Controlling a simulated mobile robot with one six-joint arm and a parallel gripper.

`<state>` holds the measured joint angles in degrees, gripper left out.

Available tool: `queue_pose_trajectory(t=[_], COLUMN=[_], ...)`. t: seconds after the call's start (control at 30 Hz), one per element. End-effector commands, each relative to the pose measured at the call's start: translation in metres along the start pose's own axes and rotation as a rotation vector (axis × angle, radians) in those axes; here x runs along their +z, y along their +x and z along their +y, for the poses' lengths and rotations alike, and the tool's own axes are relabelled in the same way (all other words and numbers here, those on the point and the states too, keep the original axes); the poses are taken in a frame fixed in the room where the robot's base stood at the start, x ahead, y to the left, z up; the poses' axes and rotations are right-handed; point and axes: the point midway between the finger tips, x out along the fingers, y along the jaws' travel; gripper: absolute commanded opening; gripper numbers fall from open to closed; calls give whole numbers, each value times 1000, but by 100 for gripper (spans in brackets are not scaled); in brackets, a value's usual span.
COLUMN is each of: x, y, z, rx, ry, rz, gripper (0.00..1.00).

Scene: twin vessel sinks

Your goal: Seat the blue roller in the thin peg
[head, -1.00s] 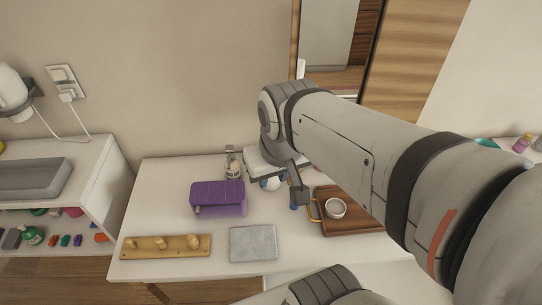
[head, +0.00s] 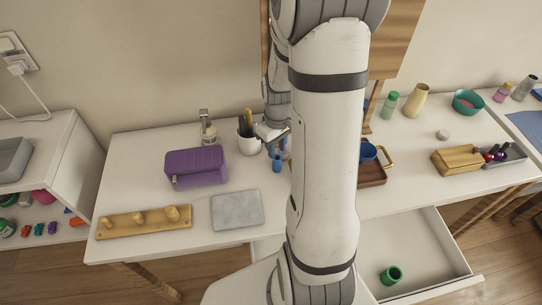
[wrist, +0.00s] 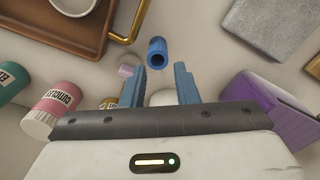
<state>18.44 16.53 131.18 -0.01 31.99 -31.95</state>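The blue roller (head: 277,163) is a short hollow cylinder standing on the table, left of my arm. In the wrist view the blue roller (wrist: 156,53) shows its open end, just beyond and between my fingertips. My gripper (wrist: 162,70) is open and empty, with its blue fingers apart. In the head view my gripper (head: 271,138) is small and partly hidden, close to the roller. The wooden peg board (head: 143,222) lies at the table's front left with three pegs. The thin peg (head: 105,222) is the leftmost, bare.
A grey slab (head: 237,210) lies between board and roller. A purple box (head: 195,166) and a white pen cup (head: 248,143) stand behind. A brown tray (head: 372,177) is on the right. The open drawer (head: 425,255) holds a green ring (head: 391,275).

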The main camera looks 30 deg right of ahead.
Motion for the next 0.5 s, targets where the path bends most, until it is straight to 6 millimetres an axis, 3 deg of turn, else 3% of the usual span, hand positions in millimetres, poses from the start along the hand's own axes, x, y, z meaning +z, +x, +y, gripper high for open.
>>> queue_pose_trajectory(t=[0.5], x=[5], y=[56], z=[2], rx=[-6], ry=[-6], rz=[-9], gripper=[27])
